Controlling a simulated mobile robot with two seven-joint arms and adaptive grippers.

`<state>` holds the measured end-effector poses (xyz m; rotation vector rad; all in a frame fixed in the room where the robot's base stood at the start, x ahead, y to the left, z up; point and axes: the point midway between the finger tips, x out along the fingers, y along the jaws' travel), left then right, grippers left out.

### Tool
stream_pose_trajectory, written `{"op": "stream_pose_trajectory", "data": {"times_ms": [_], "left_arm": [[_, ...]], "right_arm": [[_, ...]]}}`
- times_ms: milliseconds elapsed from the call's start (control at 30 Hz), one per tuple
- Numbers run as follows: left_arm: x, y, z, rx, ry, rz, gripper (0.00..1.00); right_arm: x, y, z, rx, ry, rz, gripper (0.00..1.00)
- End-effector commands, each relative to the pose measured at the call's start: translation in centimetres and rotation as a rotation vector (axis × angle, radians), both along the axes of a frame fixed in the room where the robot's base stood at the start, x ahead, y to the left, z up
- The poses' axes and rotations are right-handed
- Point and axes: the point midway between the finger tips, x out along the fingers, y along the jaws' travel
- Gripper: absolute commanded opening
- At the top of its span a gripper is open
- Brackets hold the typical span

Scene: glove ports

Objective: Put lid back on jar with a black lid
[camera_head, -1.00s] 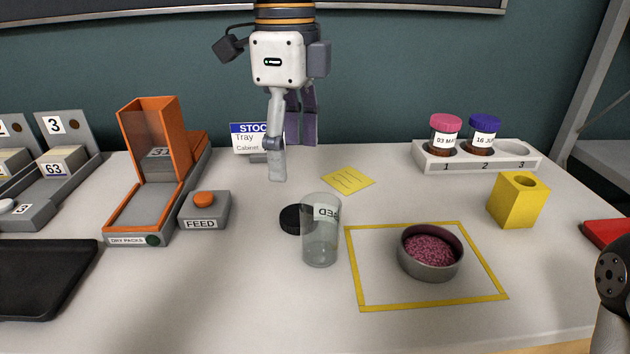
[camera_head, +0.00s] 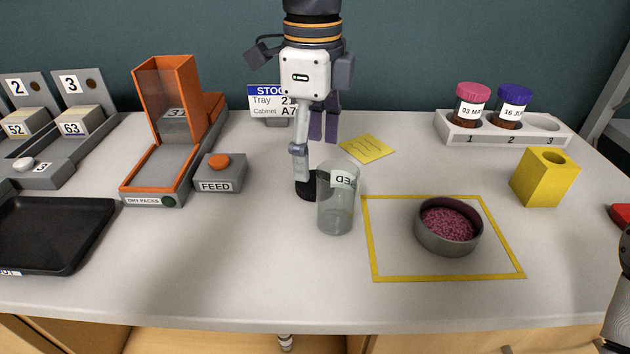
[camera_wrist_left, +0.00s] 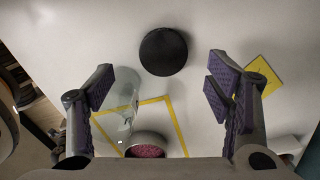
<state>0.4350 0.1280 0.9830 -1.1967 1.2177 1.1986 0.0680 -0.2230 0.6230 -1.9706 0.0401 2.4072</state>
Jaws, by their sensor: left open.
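The black lid (camera_head: 305,190) lies flat on the table, partly behind my left gripper's near finger and against the jar's outline in the head view. The clear jar (camera_head: 337,212) stands upright and open beside it, with a white label. My left gripper (camera_head: 311,150) points down above the lid, open and empty. In the left wrist view the lid (camera_wrist_left: 163,52) shows as a full black disc, ahead of and between the two spread fingers (camera_wrist_left: 160,88). The jar (camera_wrist_left: 117,92) shows there next to the left finger.
A grey bowl of pink grains (camera_head: 447,240) stands inside a yellow taped square (camera_head: 375,278). A yellow note (camera_head: 367,148), a yellow block (camera_head: 544,180) and a jar rack (camera_head: 500,135) are to the right. A feed button box (camera_head: 220,178), orange dispenser (camera_head: 158,180) and black tray (camera_head: 55,235) are left.

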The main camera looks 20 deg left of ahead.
Motion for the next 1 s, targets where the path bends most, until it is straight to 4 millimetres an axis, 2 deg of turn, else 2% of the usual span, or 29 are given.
{"op": "stream_pose_trajectory", "data": {"times_ms": [267, 500, 600, 967, 1000], "left_arm": [[0.0, 0.0, -0.2, 0.000, 0.000, 0.001, 0.73], [0.4, -0.1, -4.0, 0.001, 0.002, 0.000, 0.73], [0.4, -0.1, -4.9, 0.001, -0.001, 0.001, 0.73], [0.4, -0.1, -5.1, 0.000, -0.003, 0.000, 0.73], [0.4, -0.1, -5.1, 0.000, -0.003, 0.000, 0.66]], "right_arm": [[0.0, 0.0, 0.0, 0.000, -0.001, 0.000, 0.66], [0.0, 0.0, 0.0, 0.000, 0.000, 0.000, 0.66], [0.0, 0.0, 0.0, 0.000, -0.001, 0.000, 0.66], [0.0, 0.0, 0.0, 0.000, -0.001, 0.000, 0.66], [0.0, 0.0, 0.0, 0.000, -0.001, 0.000, 0.66]]}}
